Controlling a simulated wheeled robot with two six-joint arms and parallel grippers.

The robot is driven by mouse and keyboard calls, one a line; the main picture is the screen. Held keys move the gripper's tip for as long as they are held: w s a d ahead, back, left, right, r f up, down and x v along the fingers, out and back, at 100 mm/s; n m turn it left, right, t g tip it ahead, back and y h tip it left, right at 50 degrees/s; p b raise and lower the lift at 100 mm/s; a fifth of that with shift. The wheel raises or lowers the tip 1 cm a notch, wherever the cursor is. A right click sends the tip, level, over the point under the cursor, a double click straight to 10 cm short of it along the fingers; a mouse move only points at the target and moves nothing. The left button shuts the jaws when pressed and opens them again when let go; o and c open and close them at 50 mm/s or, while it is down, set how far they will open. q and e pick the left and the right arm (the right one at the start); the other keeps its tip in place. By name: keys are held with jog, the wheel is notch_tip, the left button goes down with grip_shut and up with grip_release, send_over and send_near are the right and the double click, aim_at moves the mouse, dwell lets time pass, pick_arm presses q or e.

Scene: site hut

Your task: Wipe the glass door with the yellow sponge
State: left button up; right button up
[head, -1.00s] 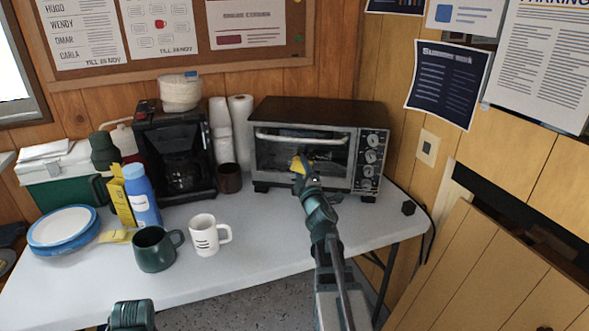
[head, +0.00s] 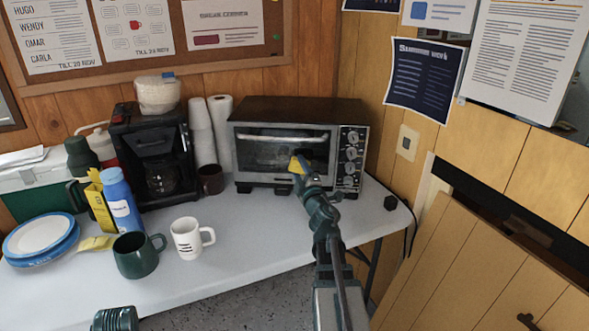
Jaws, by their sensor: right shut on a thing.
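The toaster oven (head: 262,110) stands at the back right of the table, with its glass door (head: 262,154) closed under a light bar handle. My right gripper (head: 303,172) is in front of the right half of the door, shut on the yellow sponge (head: 295,165). The sponge is at the glass; I cannot tell whether it touches. The gripper hides part of the sponge and the door's lower right. Part of my left arm (head: 115,319) shows at the bottom left; its gripper fingers are out of view.
The white table (head: 240,228) holds a white mug (head: 187,240), a green mug (head: 136,257), a blue bottle (head: 119,200), plates (head: 40,238) and a coffee maker (head: 155,150). A brown cup (head: 211,180) stands left of the oven. The table's front right is clear.

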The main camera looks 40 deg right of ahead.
aim_at(258, 159)
jog(key=shift+w+d, duration=0.1)
jog(key=shift+w, duration=0.05)
jog(key=shift+w+a, duration=1.3)
jog(key=shift+a, duration=0.3)
jog(key=shift+w+a, duration=1.25)
jog(key=shift+a, duration=0.25)
jog(key=shift+w+a, duration=1.4)
jog(key=shift+w, duration=0.05)
jog(key=shift+r, duration=0.1)
